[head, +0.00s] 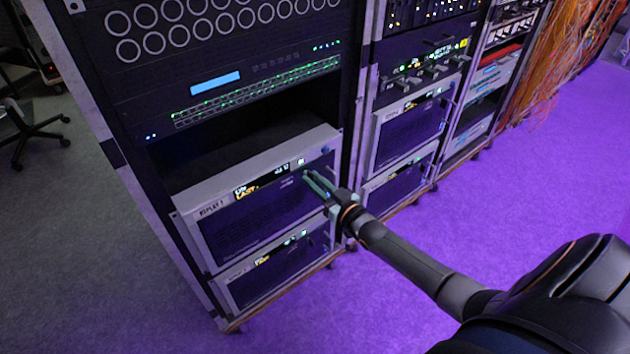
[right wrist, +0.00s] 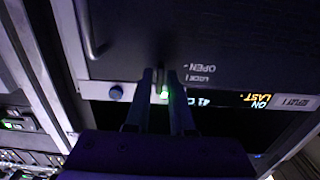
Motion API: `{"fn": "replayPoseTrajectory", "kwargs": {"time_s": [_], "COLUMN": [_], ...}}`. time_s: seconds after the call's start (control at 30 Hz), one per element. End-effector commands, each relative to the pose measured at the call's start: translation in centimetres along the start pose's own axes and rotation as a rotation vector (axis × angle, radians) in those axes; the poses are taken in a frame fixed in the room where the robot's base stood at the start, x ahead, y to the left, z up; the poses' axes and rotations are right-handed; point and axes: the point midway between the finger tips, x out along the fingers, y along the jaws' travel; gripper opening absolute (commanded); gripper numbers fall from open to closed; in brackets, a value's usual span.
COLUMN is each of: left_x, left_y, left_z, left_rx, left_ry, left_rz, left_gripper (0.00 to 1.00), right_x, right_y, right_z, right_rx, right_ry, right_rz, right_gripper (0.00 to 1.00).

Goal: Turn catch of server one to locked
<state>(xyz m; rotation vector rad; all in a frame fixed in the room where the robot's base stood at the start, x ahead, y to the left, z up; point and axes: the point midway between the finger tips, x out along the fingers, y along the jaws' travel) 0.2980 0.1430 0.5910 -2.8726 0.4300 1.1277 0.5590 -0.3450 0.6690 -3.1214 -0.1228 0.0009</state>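Server one (head: 262,215), a grey-framed unit with a dark front labelled REPLAY 1, sits in the left rack. My right gripper (head: 308,177) reaches the right part of its front. In the right wrist view its two fingers (right wrist: 161,76) stand apart, with a lit green light showing between them. A dark upright piece (right wrist: 161,50), apparently the catch, shows just beyond the fingertips. Its exact angle and any contact are too dark to tell. The printed words LOCK and OPEN (right wrist: 199,73) appear upside down beside it. My left gripper is out of view.
A similar server (head: 275,270) sits directly below. A round blue-grey knob (right wrist: 116,92) and a metal handle (right wrist: 92,35) lie near the fingers in the wrist view. Another rack (head: 408,130) stands to the right. Purple-lit floor (head: 520,200) is clear in front.

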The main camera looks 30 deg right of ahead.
Motion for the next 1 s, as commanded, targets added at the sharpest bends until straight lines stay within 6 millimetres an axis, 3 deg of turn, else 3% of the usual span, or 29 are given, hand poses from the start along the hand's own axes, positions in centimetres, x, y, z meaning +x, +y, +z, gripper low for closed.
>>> {"fn": "replayPoseTrajectory", "kwargs": {"time_s": [0.17,0.53,1.0], "left_x": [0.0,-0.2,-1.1], "left_y": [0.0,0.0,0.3], "left_z": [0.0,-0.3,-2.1], "left_rx": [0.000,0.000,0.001], "left_ry": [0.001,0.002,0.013], "left_rz": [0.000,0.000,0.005], "left_gripper": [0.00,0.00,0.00], "right_x": [0.0,-0.9,-9.5], "right_y": [0.0,0.0,0.0], "right_z": [0.0,-0.1,-0.1], "right_rx": [-0.001,-0.002,-0.001], "right_ry": [0.000,-0.001,-0.003], "right_rz": [0.000,0.000,0.000], "right_gripper": [0.41,0.41,0.41]}}
